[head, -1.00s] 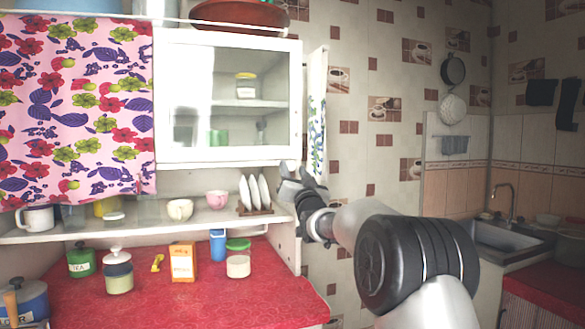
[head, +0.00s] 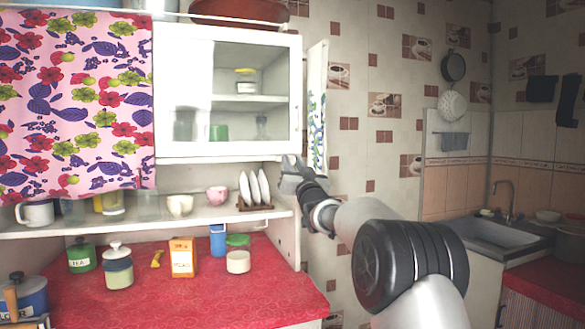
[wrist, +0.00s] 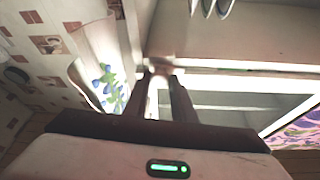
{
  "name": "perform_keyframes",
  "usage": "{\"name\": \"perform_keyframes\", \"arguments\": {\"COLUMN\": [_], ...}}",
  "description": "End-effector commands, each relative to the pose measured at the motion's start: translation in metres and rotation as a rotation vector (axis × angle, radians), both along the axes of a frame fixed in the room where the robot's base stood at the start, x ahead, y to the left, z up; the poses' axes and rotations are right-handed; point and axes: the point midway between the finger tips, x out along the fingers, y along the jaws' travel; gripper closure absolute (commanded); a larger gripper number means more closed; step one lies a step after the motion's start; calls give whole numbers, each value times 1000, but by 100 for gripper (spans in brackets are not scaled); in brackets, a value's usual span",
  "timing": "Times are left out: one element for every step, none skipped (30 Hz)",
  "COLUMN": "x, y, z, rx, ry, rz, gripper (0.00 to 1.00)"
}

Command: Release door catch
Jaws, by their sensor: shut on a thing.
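The white glass-fronted cabinet door (head: 228,154) hangs on the wall cupboard and looks closed. My gripper (head: 288,163) is at its lower right corner, by the frame's bottom edge. In the wrist view, my gripper's two dark fingers (wrist: 159,76) are close together at the corner of the white frame. They are shut on a small piece there, apparently the door catch (wrist: 160,63). It is mostly hidden by the fingers and blurred by glare, and I cannot see its shape. In the head view, my fingers hide the catch.
Below the door, a shelf (head: 110,228) holds a plate rack (head: 254,207), a pink cup (head: 217,195) and other cups. A patterned towel (head: 317,120) hangs just right of the cupboard. The red counter (head: 210,300) holds tins and a box (head: 182,257).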

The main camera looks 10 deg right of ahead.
Motion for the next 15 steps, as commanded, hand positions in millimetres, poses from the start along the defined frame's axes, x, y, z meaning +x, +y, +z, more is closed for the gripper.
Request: {"name": "perform_keyframes", "arguments": {"x": [0,0,0,0,0,0,0,0,0,0,0,0,0,0,0], "y": [-2,-1,-1,-1,-1,-1,-1,-1,-1,-1,-1,-1,-1,-1,-1], "z": [-2,-1,-1,0,0,-1,-1,-1,-1,-1,-1,-1,-1,-1,-1], "rx": [-46,-72,-105,-124,-139,-153,-159,-161,-162,-161,-161,-161,-161,-161,-160], "ry": [-11,-16,-22,-26,-29,-30,-32,-32,-32,-32,-32,-32,-32,-32,-32], "rz": [-2,-2,-1,0,0,0,0,0,0,0,0,0,0,0,1], "gripper": [99,99,99,99,99,99,99,99,99,99,99,99,99,99,75]}}
